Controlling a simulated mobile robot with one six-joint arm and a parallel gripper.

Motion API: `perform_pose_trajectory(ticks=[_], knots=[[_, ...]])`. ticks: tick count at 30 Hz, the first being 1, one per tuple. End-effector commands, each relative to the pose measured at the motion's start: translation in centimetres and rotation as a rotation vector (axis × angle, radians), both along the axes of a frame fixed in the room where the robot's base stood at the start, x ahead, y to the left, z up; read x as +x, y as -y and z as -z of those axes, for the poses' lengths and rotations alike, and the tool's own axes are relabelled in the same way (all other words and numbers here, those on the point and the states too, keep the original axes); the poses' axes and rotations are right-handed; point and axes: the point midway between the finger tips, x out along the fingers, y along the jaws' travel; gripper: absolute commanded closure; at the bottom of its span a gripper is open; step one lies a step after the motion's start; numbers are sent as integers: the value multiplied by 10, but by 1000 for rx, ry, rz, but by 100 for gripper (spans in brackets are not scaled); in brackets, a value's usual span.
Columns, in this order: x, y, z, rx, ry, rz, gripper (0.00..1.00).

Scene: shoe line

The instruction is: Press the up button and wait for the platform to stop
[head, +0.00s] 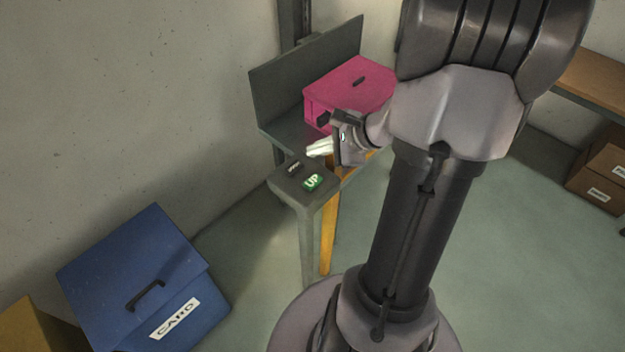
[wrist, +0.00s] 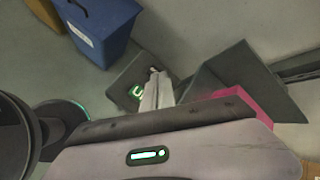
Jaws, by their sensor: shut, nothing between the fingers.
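The green lit UP button (head: 313,181) is on top of a grey control post (head: 305,200), beside a dark second button (head: 293,168). In the wrist view the UP button (wrist: 137,91) shows partly, left of my fingers. My gripper (head: 312,152) is shut and empty, with its fingertips just above and behind the post top; I cannot tell whether they touch it. In the wrist view my gripper (wrist: 154,72) points at the post top. The grey platform (head: 270,130) with a raised back panel bears a pink box (head: 345,88), close behind my gripper.
A wooden shelf (head: 597,82) with brown boxes (head: 605,165) is at the right. A dark vertical mast (head: 290,25) rises behind the platform. The floor between is clear.

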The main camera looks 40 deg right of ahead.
Motion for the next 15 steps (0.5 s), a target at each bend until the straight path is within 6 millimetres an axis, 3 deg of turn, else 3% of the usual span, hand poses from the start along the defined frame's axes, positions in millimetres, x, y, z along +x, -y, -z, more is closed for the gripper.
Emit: perform_pose_trajectory(ticks=[15], knots=[[0,0,75,0,-1,-1,100]])
